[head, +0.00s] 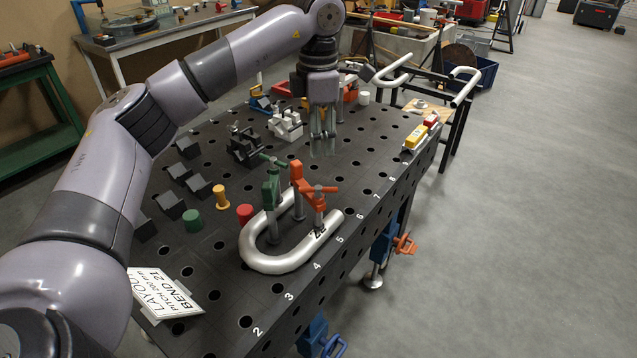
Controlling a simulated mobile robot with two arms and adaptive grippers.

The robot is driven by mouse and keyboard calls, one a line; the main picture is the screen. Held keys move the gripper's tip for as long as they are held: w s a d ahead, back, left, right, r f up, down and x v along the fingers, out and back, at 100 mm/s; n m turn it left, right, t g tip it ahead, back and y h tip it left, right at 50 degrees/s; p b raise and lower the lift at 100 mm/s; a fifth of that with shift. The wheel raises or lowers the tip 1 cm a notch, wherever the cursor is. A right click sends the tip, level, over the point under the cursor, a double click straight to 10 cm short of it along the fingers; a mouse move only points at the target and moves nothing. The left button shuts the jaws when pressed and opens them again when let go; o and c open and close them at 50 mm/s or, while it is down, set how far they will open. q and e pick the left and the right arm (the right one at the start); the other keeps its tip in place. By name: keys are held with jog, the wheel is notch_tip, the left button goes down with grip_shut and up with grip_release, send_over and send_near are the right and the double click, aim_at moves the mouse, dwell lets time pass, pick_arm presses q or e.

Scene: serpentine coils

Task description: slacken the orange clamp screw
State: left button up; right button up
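The orange clamp (297,176) stands on the black perforated table, with its arm reaching out over a bent silver tube (275,262). Its screw (319,204) has a crossbar handle on top and points down at the tube's near leg; I cannot tell whether its foot presses on the tube. A green clamp (270,190) stands just left of it over the same tube. My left gripper (323,150) points down above the table, behind and above the orange clamp and apart from it. I see nothing held; its finger gap is too small to judge. My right gripper is out of view.
A white layout sign (164,292) lies at the near left. A red-and-yellow control box (420,132) sits at the right edge. The table right of the tube is mostly clear.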

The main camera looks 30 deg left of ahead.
aim_at(318, 187)
pick_arm(q)
notch_tip(318, 187, down, 12)
jog(key=p, duration=0.2)
jog(key=shift+f+p, duration=0.1)
jog(key=shift+p, duration=0.2)
jog(key=shift+c, duration=0.5)
grip_shut()
